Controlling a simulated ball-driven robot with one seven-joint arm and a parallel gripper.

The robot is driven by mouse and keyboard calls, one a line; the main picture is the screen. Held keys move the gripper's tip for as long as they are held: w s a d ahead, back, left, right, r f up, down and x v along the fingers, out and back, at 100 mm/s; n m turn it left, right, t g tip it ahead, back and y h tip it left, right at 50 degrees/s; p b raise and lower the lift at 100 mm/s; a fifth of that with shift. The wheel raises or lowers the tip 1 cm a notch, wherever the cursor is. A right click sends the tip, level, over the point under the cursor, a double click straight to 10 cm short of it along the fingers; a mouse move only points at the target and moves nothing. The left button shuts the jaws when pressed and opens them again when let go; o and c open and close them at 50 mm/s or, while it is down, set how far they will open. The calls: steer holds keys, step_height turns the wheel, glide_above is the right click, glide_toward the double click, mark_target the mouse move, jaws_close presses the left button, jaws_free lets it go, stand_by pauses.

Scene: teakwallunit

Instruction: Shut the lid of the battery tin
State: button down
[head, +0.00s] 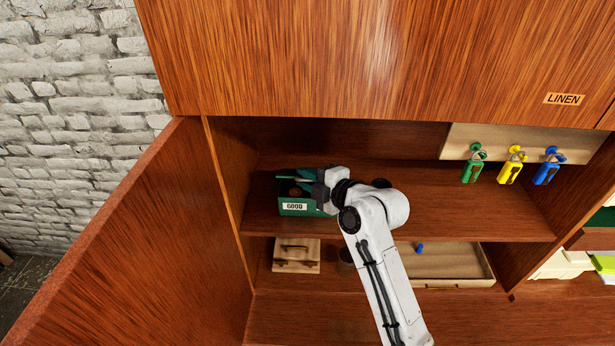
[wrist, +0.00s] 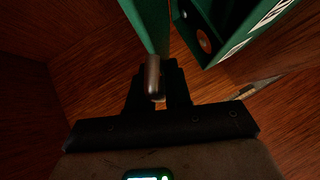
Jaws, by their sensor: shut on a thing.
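The green battery tin (head: 295,209), with a white label reading GOOD, stands on the upper shelf inside the open cabinet at the left. Its lid (head: 292,180) is a green panel seen nearly edge-on in the head view. In the wrist view the lid (wrist: 150,22) stands apart from the tin's box (wrist: 213,42), so the tin is open, with a round copper-coloured thing showing inside. My gripper (head: 318,184) is at the right of the tin. In the wrist view my gripper (wrist: 156,82) is shut on a rounded metal grip at the lid's edge. The hinge is not clear.
An open cabinet door (head: 130,245) stands at the left. Green, yellow and blue tags (head: 510,172) hang on hooks at the right. A wooden box (head: 296,255) and a shallow tray (head: 450,262) sit on the shelf below. The upper shelf right of my arm is bare.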

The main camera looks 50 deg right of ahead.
steer(key=shift+r, duration=0.3)
steer(key=f+b, duration=0.1)
steer(key=b, duration=0.2)
steer(key=shift+a+f+n+t+b, duration=0.1)
steer(key=shift+f+n+t+b, duration=0.05)
steer(key=shift+n+t+b, duration=0.2)
steer(key=f+n+t+b, duration=0.1)
steer(key=b, duration=0.3)
steer(key=a+f+t+h+b, duration=0.1)
steer(key=b, duration=0.4)
steer(key=shift+s+n, duration=0.35)
steer(key=shift+s, duration=0.05)
